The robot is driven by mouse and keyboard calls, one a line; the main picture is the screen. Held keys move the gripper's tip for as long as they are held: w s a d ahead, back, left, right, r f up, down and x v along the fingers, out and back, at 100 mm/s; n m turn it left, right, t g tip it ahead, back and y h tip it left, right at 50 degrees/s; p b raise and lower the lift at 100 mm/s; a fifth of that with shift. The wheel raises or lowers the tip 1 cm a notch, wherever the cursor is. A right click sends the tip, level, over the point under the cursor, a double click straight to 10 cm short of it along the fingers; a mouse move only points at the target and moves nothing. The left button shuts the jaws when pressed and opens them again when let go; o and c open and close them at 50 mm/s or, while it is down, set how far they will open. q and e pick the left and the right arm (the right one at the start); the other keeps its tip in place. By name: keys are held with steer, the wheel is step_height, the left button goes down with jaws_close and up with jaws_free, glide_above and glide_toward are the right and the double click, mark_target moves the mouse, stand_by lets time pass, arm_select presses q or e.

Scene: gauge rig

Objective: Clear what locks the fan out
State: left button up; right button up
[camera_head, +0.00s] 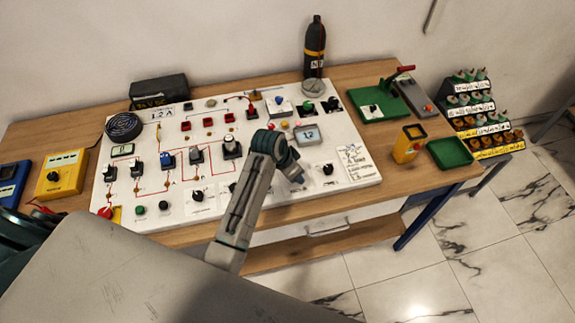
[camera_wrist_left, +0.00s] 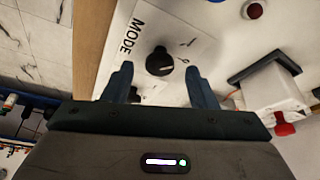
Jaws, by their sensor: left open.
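My left arm reaches over the white panel (camera_head: 225,120). Its gripper (camera_head: 296,176) points down above the panel's front right part. In the left wrist view this gripper (camera_wrist_left: 160,72) is open, fingers apart and empty. A black rotary knob (camera_wrist_left: 159,62) on a white plate marked MODE (camera_wrist_left: 131,34) shows between the fingers; contact cannot be told. A white block (camera_wrist_left: 272,88) with a black frame and a red part (camera_wrist_left: 285,129) is right of the fingers. The round black fan (camera_head: 123,127) is at the panel's back left. Which part locks it cannot be told. My right gripper is not in view.
On the right are a green plate with a red lever (camera_head: 378,103), a yellow device (camera_head: 408,143), a green tray (camera_head: 449,152) and a tiered rack (camera_head: 480,115). Yellow box (camera_head: 61,174) is left.

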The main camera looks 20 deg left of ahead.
arm_select(q)
steer(key=b+v, duration=0.2)
steer(key=v, duration=0.7)
steer(key=shift+r, duration=0.25)
steer(key=shift+a, duration=0.1)
steer(key=shift+f, duration=0.1)
